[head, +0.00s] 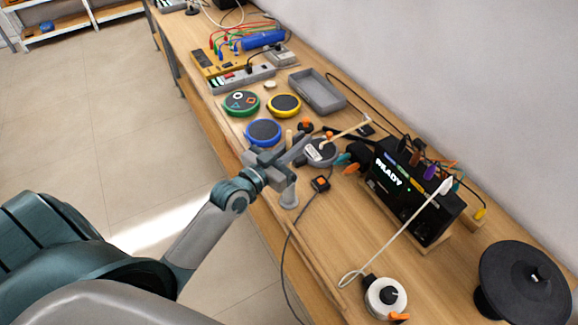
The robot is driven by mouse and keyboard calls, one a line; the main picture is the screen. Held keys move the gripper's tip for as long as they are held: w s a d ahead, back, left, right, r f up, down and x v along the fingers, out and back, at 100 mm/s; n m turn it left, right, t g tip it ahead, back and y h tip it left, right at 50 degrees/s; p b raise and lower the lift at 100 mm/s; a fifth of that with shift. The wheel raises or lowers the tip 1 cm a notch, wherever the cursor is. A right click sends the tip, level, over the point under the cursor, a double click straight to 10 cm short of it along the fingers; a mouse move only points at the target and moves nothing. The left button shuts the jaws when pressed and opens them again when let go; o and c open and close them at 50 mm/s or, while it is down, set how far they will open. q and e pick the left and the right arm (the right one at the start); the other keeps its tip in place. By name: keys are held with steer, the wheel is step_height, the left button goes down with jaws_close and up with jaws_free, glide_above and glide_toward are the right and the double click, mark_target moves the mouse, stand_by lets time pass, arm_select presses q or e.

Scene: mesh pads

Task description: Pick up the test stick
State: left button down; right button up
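My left gripper (297,168) reaches over the bench's front edge, with its two grey fingers spread apart and nothing seen between them. Just beyond it, a thin pale stick (348,129) lies slanted above a round grey device (320,151) with an orange part. A second, longer pale rod (400,232) runs from a loop near a white round knob unit up to a white tip beside the black display box. I cannot tell for certain which of these is the test stick. My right gripper is not in view.
Round blue (263,132), green (241,103) and yellow (284,105) pads and a grey tray (318,91) lie beyond the gripper. A black box reading "READY" (412,196), a white knob unit (386,297) and a black disc (524,283) stand right. A dark cable trails over the front edge.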

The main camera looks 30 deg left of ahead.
arm_select(q)
steer(key=shift+r, duration=0.15)
step_height(320, 180, up, 18)
steer(key=b, duration=0.2)
steer(key=shift+b, duration=0.35)
stand_by(0.7)
step_height(320, 180, up, 14)
steer(key=p, duration=1)
